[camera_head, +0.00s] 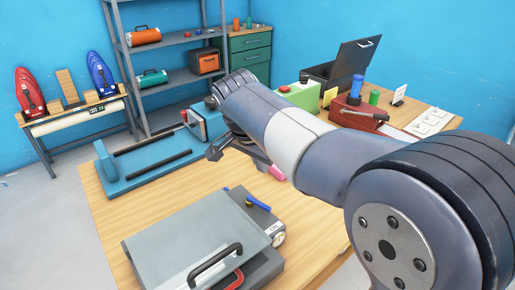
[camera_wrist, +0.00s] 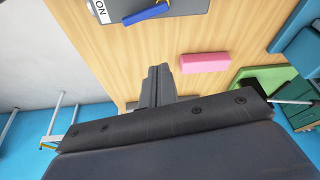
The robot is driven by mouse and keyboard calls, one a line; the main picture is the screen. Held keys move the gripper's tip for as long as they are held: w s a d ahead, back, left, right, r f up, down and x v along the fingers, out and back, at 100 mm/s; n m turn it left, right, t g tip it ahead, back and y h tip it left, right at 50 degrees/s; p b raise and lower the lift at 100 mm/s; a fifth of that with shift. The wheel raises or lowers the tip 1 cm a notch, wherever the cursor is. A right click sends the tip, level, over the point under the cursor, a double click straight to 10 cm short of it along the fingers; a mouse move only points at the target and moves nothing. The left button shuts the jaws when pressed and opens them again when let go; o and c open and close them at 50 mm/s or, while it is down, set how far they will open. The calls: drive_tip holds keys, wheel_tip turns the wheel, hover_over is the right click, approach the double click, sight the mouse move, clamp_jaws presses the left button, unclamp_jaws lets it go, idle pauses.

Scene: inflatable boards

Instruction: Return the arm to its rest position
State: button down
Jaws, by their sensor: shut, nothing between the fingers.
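My gripper (camera_wrist: 156,86) is shut and empty in the wrist view, its dark fingers together above the wooden table. In the head view my arm reaches from the lower right toward the middle, and my gripper (camera_head: 217,150) hangs over the wooden table (camera_head: 312,226), left of the arm. A pink block (camera_wrist: 205,63) lies on the table to the right of the fingers in the wrist view. In the head view the arm hides most of it.
A grey lidded machine (camera_head: 195,250) with a blue-handled part (camera_head: 258,203) stands at the front left. A blue machine (camera_head: 150,165) lies behind it. A green box (camera_head: 300,95), a red box (camera_head: 356,115) and an open dark case (camera_head: 340,70) stand beyond the arm. Shelving stands behind.

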drive_tip(key=w+a+f+n+y+b, duration=0.1)
drive_tip(key=w+f+n+y+b, duration=0.15)
drive_tip(key=f+n, duration=0.4)
drive_tip(key=w+a+f+n+y+b, duration=0.2)
drive_tip(key=w+f+n, duration=0.15)
drive_tip(key=n, duration=0.55)
drive_tip(key=p+v, duration=0.2)
drive_tip(key=v, duration=0.8)
drive_tip(key=shift+w+d, duration=0.3)
idle(0.5)
drive_tip(key=shift+t, duration=0.3)
